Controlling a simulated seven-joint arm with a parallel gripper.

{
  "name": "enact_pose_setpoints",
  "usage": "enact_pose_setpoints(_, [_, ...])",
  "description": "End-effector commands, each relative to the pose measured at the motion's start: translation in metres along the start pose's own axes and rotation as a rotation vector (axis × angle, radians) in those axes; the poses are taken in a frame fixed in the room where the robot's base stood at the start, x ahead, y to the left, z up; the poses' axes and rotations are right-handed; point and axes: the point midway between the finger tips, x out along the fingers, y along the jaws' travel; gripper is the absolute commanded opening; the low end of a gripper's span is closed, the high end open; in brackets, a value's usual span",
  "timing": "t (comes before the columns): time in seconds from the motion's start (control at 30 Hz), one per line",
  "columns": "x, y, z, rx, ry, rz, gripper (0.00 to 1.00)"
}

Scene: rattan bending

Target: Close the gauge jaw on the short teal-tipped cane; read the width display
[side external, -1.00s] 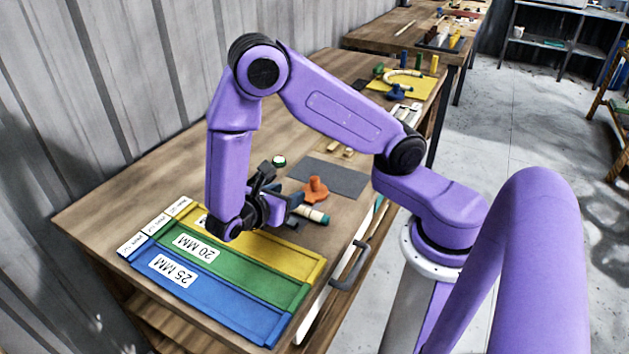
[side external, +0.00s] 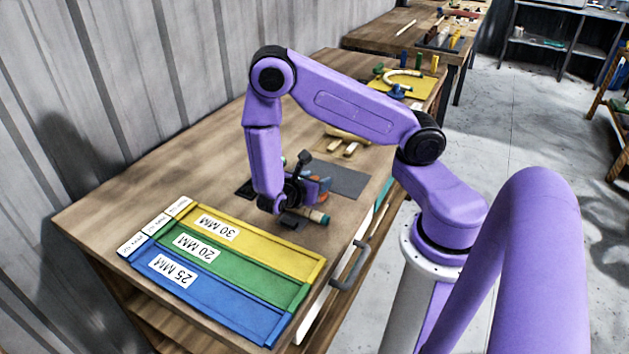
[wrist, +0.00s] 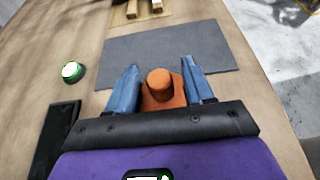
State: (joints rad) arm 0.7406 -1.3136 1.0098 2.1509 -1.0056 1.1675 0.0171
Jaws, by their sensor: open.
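The orange gauge jaw (wrist: 165,97), with its round upright knob, stands just in front of the grey mat in the wrist view. My gripper (wrist: 160,66) is open, with one blue finger on each side of the knob; I cannot tell whether they touch it. In the side view my gripper (side external: 318,184) is low over the jaw and partly hides it. The short teal-tipped cane (side external: 317,216) lies beside the dark gauge body (side external: 291,222), just below my gripper. The cane is hidden in the wrist view. No width reading is legible.
A grey mat (side external: 338,179) lies beyond the gripper. Yellow (side external: 270,249), green (side external: 240,267) and blue (side external: 220,300) labelled trays fill the near table. A green-and-white round item (wrist: 72,71) and a black flat piece (wrist: 62,130) lie left of the gripper.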

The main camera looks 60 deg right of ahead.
Motion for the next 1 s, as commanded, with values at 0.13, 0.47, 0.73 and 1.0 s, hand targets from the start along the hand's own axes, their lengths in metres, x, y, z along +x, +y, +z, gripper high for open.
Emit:
enact_pose_setpoints(0.13, [0.001,0.0,0.0,0.0,0.0,0.0,0.52])
enact_pose_setpoints(0.47, [0.0,0.0,0.0,0.001,0.0,0.0,0.09])
enact_pose_setpoints(0.73, [-0.016,0.001,-0.007,-0.001,0.0,0.003,0.09])
enact_pose_setpoints(1.0, [-0.043,0.001,-0.018,0.001,-0.001,0.002,0.09])
